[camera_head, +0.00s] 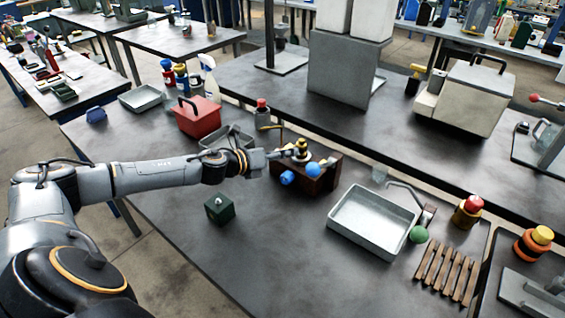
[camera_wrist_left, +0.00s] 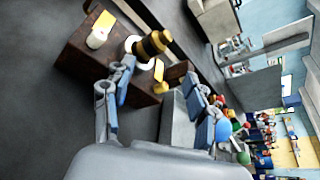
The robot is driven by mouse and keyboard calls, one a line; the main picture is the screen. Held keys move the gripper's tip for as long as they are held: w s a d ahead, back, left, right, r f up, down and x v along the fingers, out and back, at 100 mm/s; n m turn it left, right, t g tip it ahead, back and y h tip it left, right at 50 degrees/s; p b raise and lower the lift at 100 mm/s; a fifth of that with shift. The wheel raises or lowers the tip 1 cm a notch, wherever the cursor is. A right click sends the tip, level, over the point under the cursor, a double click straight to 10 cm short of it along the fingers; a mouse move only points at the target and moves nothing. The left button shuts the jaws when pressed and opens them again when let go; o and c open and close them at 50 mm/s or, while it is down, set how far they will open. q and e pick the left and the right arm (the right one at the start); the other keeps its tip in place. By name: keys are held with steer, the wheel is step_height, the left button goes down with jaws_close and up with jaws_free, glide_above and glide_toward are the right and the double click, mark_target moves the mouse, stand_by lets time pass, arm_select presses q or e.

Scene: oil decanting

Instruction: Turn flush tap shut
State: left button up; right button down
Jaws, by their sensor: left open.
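I cannot tell for sure which part is the flush tap. My left gripper (camera_head: 278,154) is at the block's left end, close to the fitting. In the left wrist view, the gripper (camera_wrist_left: 165,88) has its fingers apart, with the brown block (camera_wrist_left: 85,58) and brass fitting (camera_wrist_left: 152,45) beyond them. Contact cannot be made out. My right gripper is out of view.
A metal tray (camera_head: 372,222) lies right of the block, with a wooden rack (camera_head: 447,273) beyond. A dark green box (camera_head: 219,209) sits in front of my left arm. A red toolbox (camera_head: 197,117) stands behind it. The front middle of the bench is clear.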

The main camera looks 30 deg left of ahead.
arm_select(q)
steer(key=shift+r, duration=0.1)
steer(key=n+y+b, duration=0.2)
steer(key=n+y, duration=0.1)
steer(key=n, duration=2.9)
glide_toward(284, 179)
steer(key=x, duration=0.9)
steer(key=shift+w+p, duration=0.2)
steer(key=shift+p, duration=0.2)
